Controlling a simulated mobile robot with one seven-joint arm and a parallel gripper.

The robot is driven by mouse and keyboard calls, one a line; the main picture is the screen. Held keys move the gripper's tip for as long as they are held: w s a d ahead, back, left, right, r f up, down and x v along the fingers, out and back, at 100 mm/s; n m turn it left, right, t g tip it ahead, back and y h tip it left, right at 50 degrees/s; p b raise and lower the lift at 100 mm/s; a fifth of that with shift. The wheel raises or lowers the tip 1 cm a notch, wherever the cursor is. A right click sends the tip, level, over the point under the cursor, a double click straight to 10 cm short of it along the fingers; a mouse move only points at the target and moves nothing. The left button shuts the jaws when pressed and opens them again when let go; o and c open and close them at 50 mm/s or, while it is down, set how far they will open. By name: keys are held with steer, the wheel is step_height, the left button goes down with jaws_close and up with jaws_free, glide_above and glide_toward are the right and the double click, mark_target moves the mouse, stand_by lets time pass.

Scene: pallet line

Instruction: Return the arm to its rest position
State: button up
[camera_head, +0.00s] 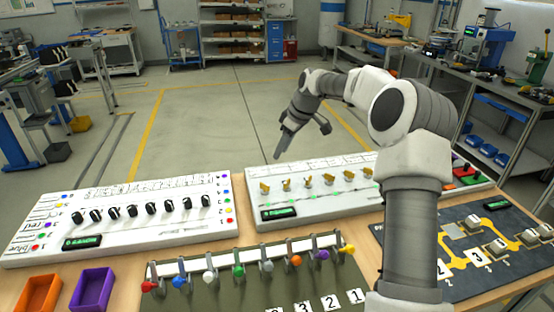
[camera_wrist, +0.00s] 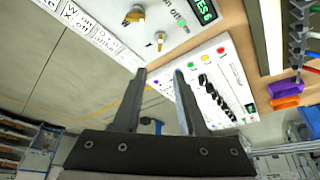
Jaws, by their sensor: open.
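My arm rises at the right of the head view and bends over to the left, well above the table. My gripper (camera_head: 280,150) hangs in the air over the far edge of the white panel with brass switches (camera_head: 345,206), apart from everything. In the wrist view my gripper (camera_wrist: 160,78) shows two dark fingers spread apart with nothing between them. The brass switches panel (camera_wrist: 115,30) and the panel with black knobs (camera_wrist: 205,62) lie beyond the fingers.
The white panel with black knobs (camera_head: 45,250) is at the left of the table. A rack with coloured hooked pieces (camera_head: 250,252) stands in front. Orange (camera_head: 38,293) and purple (camera_head: 92,290) trays are front left. A dark mat (camera_head: 462,282) is at right. Open floor (camera_head: 220,110) lies behind.

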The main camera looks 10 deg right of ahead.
steer(key=shift+s+d+r, duration=0.1)
steer(key=shift+r, duration=0.3)
steer(key=s+a+r+m+h, duration=0.1)
steer(key=s+a+r+h, duration=0.3)
steer(key=s, duration=0.6)
steer(key=s+a+r+m, duration=0.2)
steer(key=s+r, duration=0.5)
steer(key=s, duration=0.3)
steer(key=s+f+m+t, duration=0.2)
steer(key=s+m, duration=0.4)
steer(key=s, duration=1.5)
steer(key=shift+s+d+y, duration=0.3)
steer(key=shift+s+d, duration=0.1)
steer(key=shift+d, duration=0.05)
